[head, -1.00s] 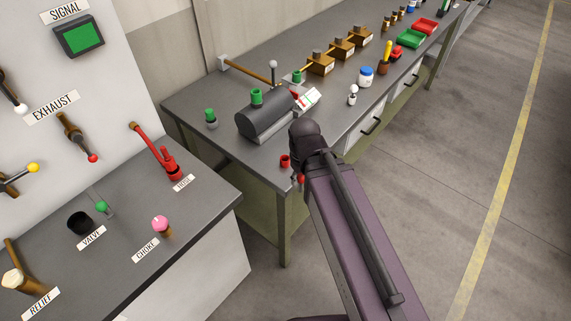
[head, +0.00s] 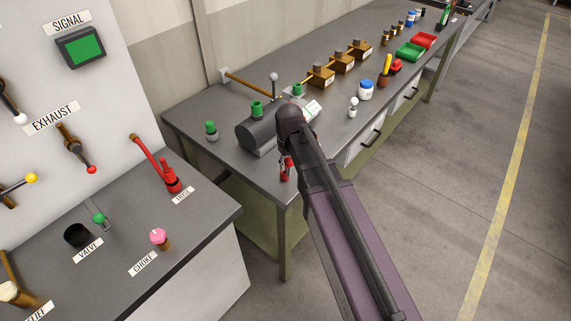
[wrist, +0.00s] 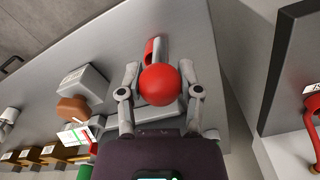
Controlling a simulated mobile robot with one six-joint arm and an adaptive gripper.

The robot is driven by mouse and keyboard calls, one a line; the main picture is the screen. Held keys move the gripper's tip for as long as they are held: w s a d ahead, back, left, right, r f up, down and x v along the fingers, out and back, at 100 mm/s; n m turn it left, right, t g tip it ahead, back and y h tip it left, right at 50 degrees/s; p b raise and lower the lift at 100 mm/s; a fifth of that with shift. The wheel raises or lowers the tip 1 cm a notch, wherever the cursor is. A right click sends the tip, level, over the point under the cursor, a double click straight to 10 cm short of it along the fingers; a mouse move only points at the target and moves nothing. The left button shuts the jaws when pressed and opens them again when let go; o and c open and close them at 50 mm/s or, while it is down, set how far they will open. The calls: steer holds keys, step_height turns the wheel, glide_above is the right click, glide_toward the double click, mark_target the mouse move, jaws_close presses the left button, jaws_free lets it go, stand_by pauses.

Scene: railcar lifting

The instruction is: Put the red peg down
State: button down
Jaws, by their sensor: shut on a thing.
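In the wrist view the red peg (wrist: 165,86) shows its round red top between the two fingers of my gripper (wrist: 162,68), which is shut on it. A red, hollow-looking cup (wrist: 150,50) lies just beyond the ball, partly covered by it. In the head view the red peg (head: 286,172) shows beside the end of my arm, over the near corner of the grey bench (head: 235,165). The fingers are mostly hidden there. I cannot tell whether the peg touches the bench or the cup.
A dark rounded housing (head: 257,135) with a green cup on top stands close behind my gripper. A green peg (head: 211,130) stands left of it. A white-knobbed piece (head: 353,107) and a blue-lidded jar (head: 366,90) stand to the right. The bench's front-left corner is bare.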

steer(key=shift+w+a+f, duration=0.1)
steer(key=shift+w+a, duration=0.1)
steer(key=shift+w, duration=0.4)
steer(key=shift+w+a, duration=0.2)
steer(key=shift+w, duration=0.35)
steer(key=shift+w+a+f+b, duration=0.15)
steer(key=shift+w+b, duration=0.05)
steer(key=shift+w, duration=0.15)
steer(key=shift+w+a+f+b, duration=0.1)
steer(key=shift+w+f+b, duration=0.1)
steer(key=shift+w, duration=0.1)
steer(key=shift+f+b, duration=1.45)
steer(key=shift+b, duration=0.05)
steer(key=shift+f, duration=0.15)
steer(key=shift+c, duration=1.4)
jaws_free()
